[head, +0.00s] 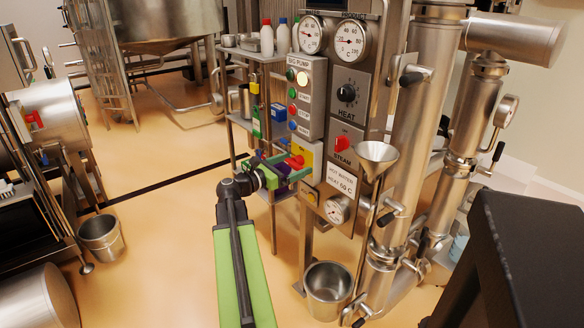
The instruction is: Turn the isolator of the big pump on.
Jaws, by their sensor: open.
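The grey control box labelled BIG PUMP (316,85) stands on the panel, with lamps and several coloured buttons. Below it is a yellow plate (313,153) with a red rotary handle (296,161), which looks like the isolator. My gripper (285,170), with green and purple parts, is open right in front of this handle. The fingers overlap the handle's lower left side in the picture. I cannot tell whether they touch it. The handle's exact angle and any on/off marks are too small or hidden.
A red STEAM switch (343,143) and a HEAT dial (347,93) sit close to the right. A funnel (376,157) and steel pipes (408,130) stand further right. A steel bucket (328,286) stands below. Shelves with bottles (267,40) are behind.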

